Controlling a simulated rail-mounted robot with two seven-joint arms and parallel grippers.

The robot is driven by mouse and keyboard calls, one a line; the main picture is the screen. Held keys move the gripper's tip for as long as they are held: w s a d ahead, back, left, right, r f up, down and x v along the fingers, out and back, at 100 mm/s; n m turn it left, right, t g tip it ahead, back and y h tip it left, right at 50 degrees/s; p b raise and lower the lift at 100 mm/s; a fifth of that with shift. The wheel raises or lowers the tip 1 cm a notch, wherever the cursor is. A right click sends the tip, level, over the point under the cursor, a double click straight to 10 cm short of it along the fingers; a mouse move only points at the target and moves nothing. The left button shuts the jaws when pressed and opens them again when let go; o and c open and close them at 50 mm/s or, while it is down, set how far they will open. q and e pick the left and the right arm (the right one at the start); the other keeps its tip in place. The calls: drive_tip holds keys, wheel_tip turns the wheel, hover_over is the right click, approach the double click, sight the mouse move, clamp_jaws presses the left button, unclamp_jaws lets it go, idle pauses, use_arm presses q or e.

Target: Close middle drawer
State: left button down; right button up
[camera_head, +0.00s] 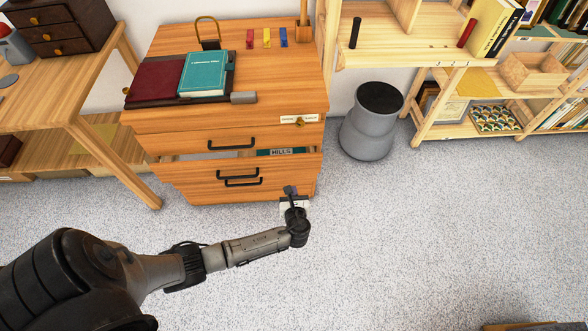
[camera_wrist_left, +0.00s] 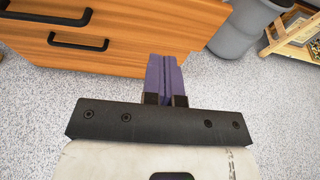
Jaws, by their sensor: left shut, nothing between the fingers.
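A wooden drawer cabinet (camera_head: 165,143) stands against the wall in the head view. Its middle drawer (camera_head: 290,168) is pulled out, and a gap above its front shows a dark item lettered "HILLS" (camera_head: 282,152) inside. The drawer has a black bar handle (camera_head: 238,173); a lower handle (camera_head: 243,182) shows just beneath it. My left gripper (camera_head: 290,190) is shut and empty, near the lower right part of the drawer fronts. In the left wrist view its purple fingers (camera_wrist_left: 166,60) are together, overlapping the wooden front (camera_wrist_left: 150,30); contact cannot be told. My right gripper is out of view.
Books (camera_head: 205,73) and small coloured tags (camera_head: 267,38) lie on the cabinet top. A wooden table (camera_head: 85,100) stands left. A grey bin (camera_head: 368,125) and shelves (camera_head: 440,125) stand right. The carpet (camera_head: 420,230) in front is clear.

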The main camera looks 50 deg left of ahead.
sight(290, 158)
use_arm(q)
drive_tip(key=b+x, duration=0.2)
drive_tip(key=x, duration=0.2)
drive_tip(key=b+x, duration=0.2)
drive_tip(key=x, duration=0.3)
drive_tip(key=r+b+x, duration=0.1)
drive_tip(key=b+x, duration=0.2)
drive_tip(key=x, duration=0.1)
drive_tip(key=shift+w+a, duration=0.25)
drive_tip(key=shift+w+a+r+b, duration=0.1)
drive_tip(key=shift+w+a+b, duration=0.2)
drive_tip(key=shift+a, duration=0.1)
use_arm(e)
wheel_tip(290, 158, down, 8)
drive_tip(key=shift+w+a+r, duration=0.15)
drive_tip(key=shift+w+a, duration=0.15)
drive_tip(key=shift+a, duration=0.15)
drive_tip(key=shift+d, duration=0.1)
